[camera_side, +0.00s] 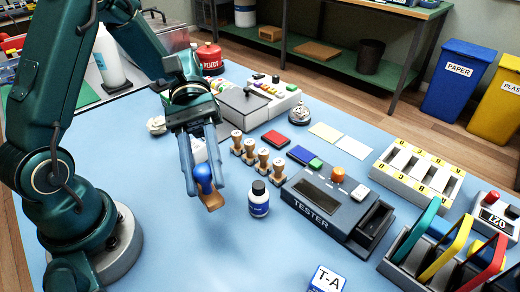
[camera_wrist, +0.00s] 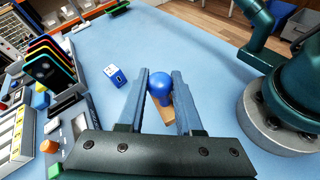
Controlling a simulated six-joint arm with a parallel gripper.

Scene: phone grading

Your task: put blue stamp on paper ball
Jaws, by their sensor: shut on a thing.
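The blue stamp has a round blue knob (camera_side: 203,174) on a wooden base (camera_side: 212,201); it also shows in the wrist view (camera_wrist: 160,84). My gripper (camera_side: 204,186) is shut on it and holds it tilted above the blue table, left of the small blue-labelled bottle. In the wrist view, the stamp sits between the fingers of my gripper (camera_wrist: 163,92). A small whitish crumpled lump (camera_side: 156,125), which looks like the paper ball, lies behind and left of my gripper, apart from the stamp. It does not show clearly in the wrist view.
A bottle (camera_side: 258,199) stands just right of the stamp. Several wooden-handled stamps (camera_side: 262,161) stand in a row behind it. The tester (camera_side: 322,205), a letter rack (camera_side: 417,171) and a phone rack (camera_side: 440,255) fill the right.

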